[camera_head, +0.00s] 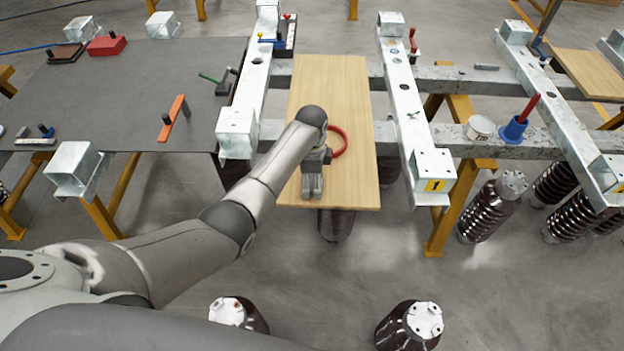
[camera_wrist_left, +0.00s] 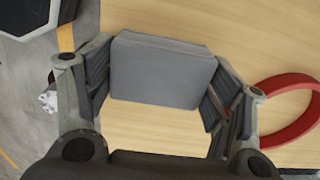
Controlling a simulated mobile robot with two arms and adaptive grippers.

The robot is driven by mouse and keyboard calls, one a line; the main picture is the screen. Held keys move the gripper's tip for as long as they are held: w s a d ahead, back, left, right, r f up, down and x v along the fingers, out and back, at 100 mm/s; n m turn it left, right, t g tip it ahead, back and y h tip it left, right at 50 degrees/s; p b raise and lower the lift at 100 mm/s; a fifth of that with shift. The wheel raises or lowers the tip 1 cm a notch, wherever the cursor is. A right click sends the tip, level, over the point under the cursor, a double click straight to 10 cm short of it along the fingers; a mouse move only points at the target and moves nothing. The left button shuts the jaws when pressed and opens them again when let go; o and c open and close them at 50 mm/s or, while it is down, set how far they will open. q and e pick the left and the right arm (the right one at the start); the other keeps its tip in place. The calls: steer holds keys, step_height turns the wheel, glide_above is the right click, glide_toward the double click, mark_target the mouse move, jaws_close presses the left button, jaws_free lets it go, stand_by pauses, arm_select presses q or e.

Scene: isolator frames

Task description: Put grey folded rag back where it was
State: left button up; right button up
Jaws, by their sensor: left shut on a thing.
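The grey folded rag (camera_wrist_left: 163,72) is a grey block-like shape between the fingers of my left gripper (camera_wrist_left: 158,92) in the left wrist view. The fingers are shut on its two sides. In the head view my left gripper (camera_head: 313,188) is over the near part of a light wooden board (camera_head: 335,85), which also shows in the left wrist view (camera_wrist_left: 150,130). The rag is hidden behind the gripper in the head view. I cannot tell whether the rag touches the board. My right gripper is not in view.
A red ring (camera_head: 338,141) lies on the board just right of my left gripper. Metal beams (camera_head: 405,100) flank the board. A dark grey table (camera_head: 130,85) with several tools stands at the left. A blue cone-shaped holder (camera_head: 513,129) with a red handle is at the right.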

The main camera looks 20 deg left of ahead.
mark_target(312, 180)
arm_select(q)
steer(key=shift+f, duration=0.15)
steer(key=o, duration=1)
step_height(312, 180, up, 12)
steer(key=shift+s, duration=0.1)
stand_by(0.6)
